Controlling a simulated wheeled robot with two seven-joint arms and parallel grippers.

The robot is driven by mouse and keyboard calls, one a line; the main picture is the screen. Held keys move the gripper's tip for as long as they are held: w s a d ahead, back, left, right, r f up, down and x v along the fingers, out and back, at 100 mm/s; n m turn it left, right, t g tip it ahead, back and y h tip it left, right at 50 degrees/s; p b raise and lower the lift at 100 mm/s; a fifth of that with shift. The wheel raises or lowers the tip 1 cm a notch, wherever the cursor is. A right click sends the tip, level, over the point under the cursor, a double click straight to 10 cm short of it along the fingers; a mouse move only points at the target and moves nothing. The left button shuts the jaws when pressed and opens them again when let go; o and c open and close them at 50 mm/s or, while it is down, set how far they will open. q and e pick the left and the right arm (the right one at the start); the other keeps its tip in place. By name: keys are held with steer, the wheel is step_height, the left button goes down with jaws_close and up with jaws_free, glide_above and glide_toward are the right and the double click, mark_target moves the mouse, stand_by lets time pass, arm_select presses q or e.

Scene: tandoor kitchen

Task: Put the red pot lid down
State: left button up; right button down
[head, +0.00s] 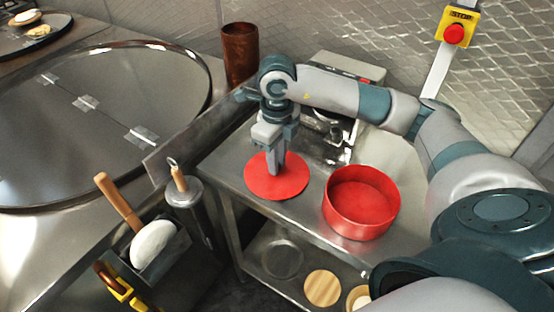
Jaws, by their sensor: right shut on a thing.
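The red pot lid (259,185) is a flat red disc at the left part of the steel table (305,222). It lies level on or just above the table top; I cannot tell if it touches. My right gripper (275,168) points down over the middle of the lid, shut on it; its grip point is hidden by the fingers. The open red pot (361,202) stands upright on the table to the right of the lid, apart from it, and looks empty. My left gripper is not in view.
A grey device (345,69) stands behind my right arm. A brown cup (240,53) stands at the back. At left is a large round dark tandoor top (95,120), with a metal canister (184,192) at its edge. A lower shelf holds a wooden disc (322,288).

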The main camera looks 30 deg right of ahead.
steer(key=c, duration=1.6)
jaws_free()
steer(key=shift+c, duration=0.2)
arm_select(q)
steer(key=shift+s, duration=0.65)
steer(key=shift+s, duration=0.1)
arm_select(e)
steer(key=shift+r, duration=0.1)
